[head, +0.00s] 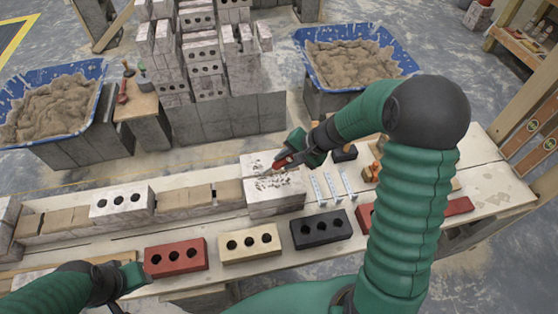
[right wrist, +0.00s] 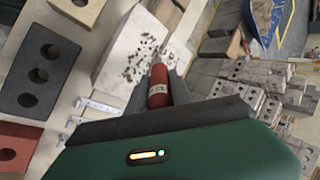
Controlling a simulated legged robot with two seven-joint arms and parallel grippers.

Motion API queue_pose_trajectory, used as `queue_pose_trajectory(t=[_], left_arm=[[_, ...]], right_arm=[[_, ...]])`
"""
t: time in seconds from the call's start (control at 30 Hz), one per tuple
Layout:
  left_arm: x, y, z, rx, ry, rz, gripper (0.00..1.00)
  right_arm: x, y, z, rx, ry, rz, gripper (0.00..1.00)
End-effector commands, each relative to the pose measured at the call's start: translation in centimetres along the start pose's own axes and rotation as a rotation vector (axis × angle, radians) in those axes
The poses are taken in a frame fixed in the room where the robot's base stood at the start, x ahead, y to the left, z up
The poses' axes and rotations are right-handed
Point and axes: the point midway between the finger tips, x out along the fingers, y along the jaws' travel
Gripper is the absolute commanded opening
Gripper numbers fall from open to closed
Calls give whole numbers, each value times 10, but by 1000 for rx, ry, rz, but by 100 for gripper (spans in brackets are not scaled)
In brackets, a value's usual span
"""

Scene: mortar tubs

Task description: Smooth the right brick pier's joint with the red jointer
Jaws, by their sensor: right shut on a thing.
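My right gripper (head: 290,158) is shut on the red jointer (head: 281,162) over the right brick pier. The jointer's red handle (right wrist: 158,84) shows between the fingers in the right wrist view, its tip pointing at the pier's top. The right brick pier (head: 275,207) is pale grey-white, with dark mortar crumbs scattered on its top face; it also shows in the right wrist view (right wrist: 125,45). Whether the tip touches the pier, I cannot tell. My left gripper (head: 130,274) is low at the left near the red brick; its jaw opening is unclear.
A red brick (head: 176,258), a cream brick (head: 249,243) and a black brick (head: 321,230) lie along the front of the bench. Metal strips (head: 332,187) lie right of the pier. Blue mortar tubs (head: 95,72) (head: 398,46) and stacked bricks (head: 205,85) stand behind.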

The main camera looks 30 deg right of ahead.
Motion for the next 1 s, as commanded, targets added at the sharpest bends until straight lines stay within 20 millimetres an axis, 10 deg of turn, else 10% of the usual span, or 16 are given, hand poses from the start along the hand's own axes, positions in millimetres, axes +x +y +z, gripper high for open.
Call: queue_pose_trajectory(t=[1.0], left_arm=[[5, 0, 1, 0, 0, 0, 36]], right_arm=[[-25, 35, -39, 2, 5, 0, 0]])
